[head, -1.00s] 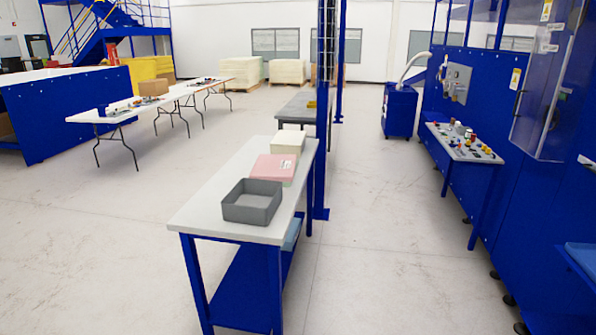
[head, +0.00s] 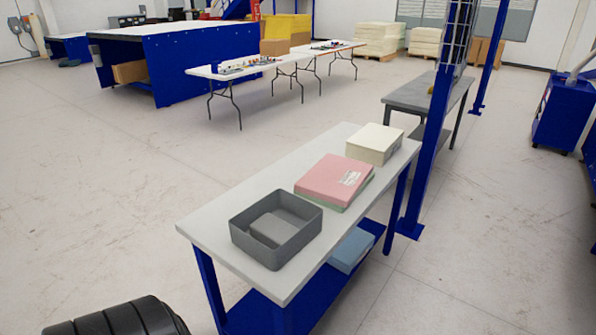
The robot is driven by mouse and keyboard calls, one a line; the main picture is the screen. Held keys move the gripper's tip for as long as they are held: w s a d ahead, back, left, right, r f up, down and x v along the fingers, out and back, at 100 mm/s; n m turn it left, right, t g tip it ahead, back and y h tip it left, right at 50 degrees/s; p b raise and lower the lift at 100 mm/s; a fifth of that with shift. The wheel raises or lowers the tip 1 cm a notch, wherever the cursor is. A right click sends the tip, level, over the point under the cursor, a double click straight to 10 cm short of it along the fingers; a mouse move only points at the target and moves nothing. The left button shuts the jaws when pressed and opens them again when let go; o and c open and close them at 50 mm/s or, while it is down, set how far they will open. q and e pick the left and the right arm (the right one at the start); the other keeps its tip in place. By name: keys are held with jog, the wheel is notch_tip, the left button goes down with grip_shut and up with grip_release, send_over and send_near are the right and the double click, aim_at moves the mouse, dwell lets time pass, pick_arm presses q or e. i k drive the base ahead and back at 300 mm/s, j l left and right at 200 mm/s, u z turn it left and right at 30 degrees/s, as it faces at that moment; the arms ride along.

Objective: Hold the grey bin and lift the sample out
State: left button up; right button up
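The grey bin (head: 241,241) is an open square tray. It sits upright on the near end of the white-topped, blue-legged table (head: 205,222). A grey block, apparently the sample (head: 273,227), lies inside the bin, below its rim. The bin's near wall hides part of the block's lower edge. Neither gripper shows in the head view. A dark ribbed part at the lower left edge seems to be part of my own arm, well apart from the bin.
A pink foam block (head: 334,179) on a greenish one (head: 350,204) and a cream block (head: 375,142) sit behind the bin. A blue slab (head: 352,250) lies on the lower shelf. A blue post (head: 424,190) stands at right. Floor left of the table is clear.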

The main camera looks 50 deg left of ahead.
aim_at(272, 232)
jog(key=i+u, duration=0.4)
jog(key=i+l+u, duration=0.2)
jog(key=u, duration=0.25)
jog(key=i+l+u, duration=0.4)
jog(key=k+j, duration=0.05)
jog(key=j, duration=0.05)
